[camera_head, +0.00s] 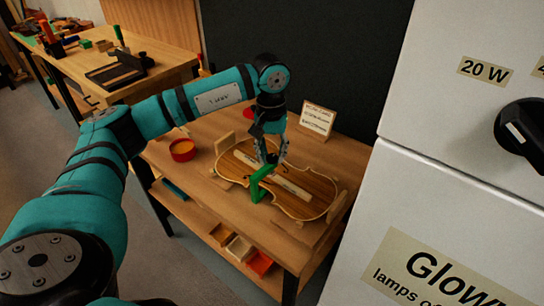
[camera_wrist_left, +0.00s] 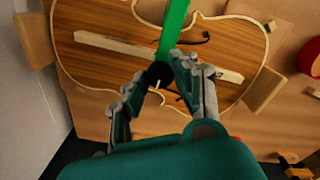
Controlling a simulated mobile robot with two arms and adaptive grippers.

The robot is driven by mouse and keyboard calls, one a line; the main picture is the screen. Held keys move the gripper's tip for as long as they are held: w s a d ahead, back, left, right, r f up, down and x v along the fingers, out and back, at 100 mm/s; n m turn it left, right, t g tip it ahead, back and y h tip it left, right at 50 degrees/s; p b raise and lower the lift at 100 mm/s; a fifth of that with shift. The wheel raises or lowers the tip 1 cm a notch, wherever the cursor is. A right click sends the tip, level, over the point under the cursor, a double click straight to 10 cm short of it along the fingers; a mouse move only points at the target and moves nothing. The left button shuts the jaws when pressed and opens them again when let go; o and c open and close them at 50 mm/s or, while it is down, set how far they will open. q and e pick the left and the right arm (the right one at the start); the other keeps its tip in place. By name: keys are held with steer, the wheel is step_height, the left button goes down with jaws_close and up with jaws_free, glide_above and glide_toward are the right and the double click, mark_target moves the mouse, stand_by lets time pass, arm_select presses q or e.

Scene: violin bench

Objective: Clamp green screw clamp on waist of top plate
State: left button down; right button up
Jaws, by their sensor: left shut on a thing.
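The violin top plate (camera_head: 318,192) lies flat on the bench, brown with a pale rim; it also shows in the left wrist view (camera_wrist_left: 90,18). The green screw clamp (camera_head: 261,183) stands at the plate's narrow waist. In the left wrist view the clamp (camera_wrist_left: 173,25) reaches across the waist edge, with a dark screw end between my fingers. My left gripper (camera_head: 271,157) is above the plate and shut on the clamp; its fingers also show in the wrist view (camera_wrist_left: 158,75). I cannot tell whether the jaws touch the plate. My right gripper is out of view.
Wooden blocks stand around the plate, one at the back left (camera_head: 225,143). A red bowl (camera_head: 183,151) is left of it and a small sign (camera_head: 317,119) behind. Small bins (camera_head: 239,247) sit on the lower shelf. A white cabinet (camera_head: 440,190) closes off the right.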

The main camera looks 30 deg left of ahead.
mark_target(271, 157)
arm_select(q)
steer(key=shift+m, duration=0.6)
steer(key=c, duration=1)
jaws_free()
steer(key=shift+r, duration=0.1)
step_height(271, 157, up, 12)
steer(key=shift+s+f, duration=0.1)
